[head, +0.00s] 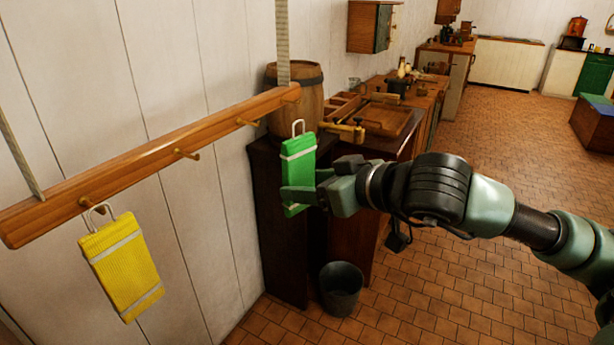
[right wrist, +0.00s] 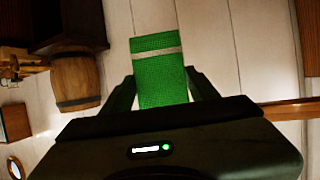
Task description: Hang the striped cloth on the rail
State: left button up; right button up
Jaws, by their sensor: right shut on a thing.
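A green cloth (head: 299,160) with white stripes and a pale wire loop at its top is held upright by my right gripper (head: 300,194). In the right wrist view the green cloth (right wrist: 160,62) sits between the two fingers of my right gripper (right wrist: 162,92), which is shut on it. The wooden rail (head: 140,163) with several pegs runs along the wall to the left. The cloth's loop is just beyond the rail's right end in the picture, apart from the pegs. A yellow cloth (head: 124,263) with pale stripes hangs from the rail's left peg. My left gripper is not in view.
A barrel (head: 300,92) stands on a dark cabinet (head: 272,215) behind the cloth. A worktop with a wooden tray (head: 385,122) extends to its right. A grey bucket (head: 340,288) stands on the tiled floor. The pegs right of the yellow cloth are bare.

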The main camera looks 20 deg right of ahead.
jog(key=w+a+p, duration=0.1)
jog(key=w+a, duration=0.1)
jog(key=w, duration=0.1)
jog(key=w+a+p, duration=0.1)
jog(key=shift+w+a+f+p, duration=0.25)
jog(key=shift+w+p, duration=0.05)
jog(key=shift+p, duration=0.05)
dwell(0.4)
jog(key=shift+w+a+b, duration=0.35)
jog(key=shift+w+a, duration=0.05)
dwell(0.6)
jog(key=shift+f+b, duration=0.1)
jog(key=shift+b, duration=0.3)
jog(key=shift+w+a, duration=0.2)
jog(key=shift+w, duration=0.1)
dwell(0.3)
jog(key=shift+w+a+b, duration=0.25)
jog(key=shift+w+b, duration=0.1)
